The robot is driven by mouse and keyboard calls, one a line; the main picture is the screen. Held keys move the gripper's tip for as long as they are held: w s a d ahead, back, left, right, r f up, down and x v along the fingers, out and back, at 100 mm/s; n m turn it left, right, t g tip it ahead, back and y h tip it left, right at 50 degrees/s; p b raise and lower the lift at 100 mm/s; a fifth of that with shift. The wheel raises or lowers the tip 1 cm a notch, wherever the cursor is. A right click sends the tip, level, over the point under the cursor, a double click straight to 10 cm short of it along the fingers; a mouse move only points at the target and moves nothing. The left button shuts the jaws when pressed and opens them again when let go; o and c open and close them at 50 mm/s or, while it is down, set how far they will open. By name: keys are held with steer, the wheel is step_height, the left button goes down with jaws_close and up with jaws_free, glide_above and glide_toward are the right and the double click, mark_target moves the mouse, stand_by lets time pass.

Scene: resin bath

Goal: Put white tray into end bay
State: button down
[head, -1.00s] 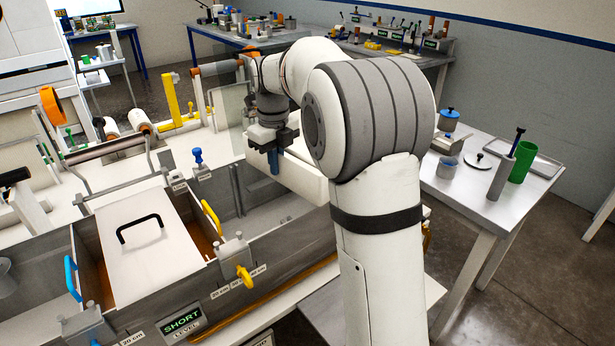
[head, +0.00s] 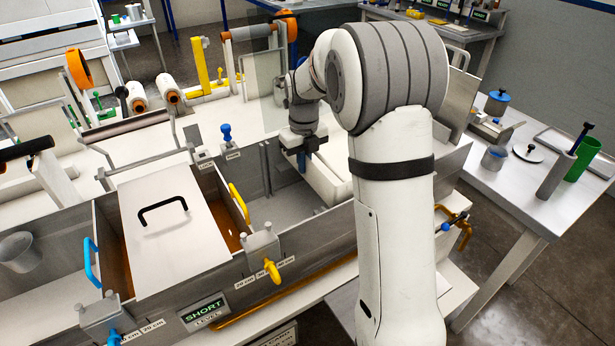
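The white tray (head: 334,182) is a pale open box at the right part of the long grey metal bath, partly hidden behind my arm. My gripper (head: 302,160) points down at the tray's left end, with a blue piece between its dark fingers. It appears shut on the tray there, though the fingertips are small and partly hidden. The tray hangs in or just over the bath's right-hand bay (head: 283,207), which has a bare grey floor. My arm hides the tray's right end and the bay's far right side.
A white lid with a black handle (head: 160,240) covers part of the amber bay to the left. Yellow handles (head: 238,203) and a blue knob (head: 226,133) stand by the bath walls. A side table (head: 515,200) with pots is at right.

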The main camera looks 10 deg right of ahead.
mark_target(304, 178)
steer(key=shift+f, duration=2.65)
steer(key=shift+f, duration=0.25)
steer(key=c, duration=1.6)
jaws_free()
steer(key=shift+r, duration=0.1)
steer(key=shift+c, duration=0.2)
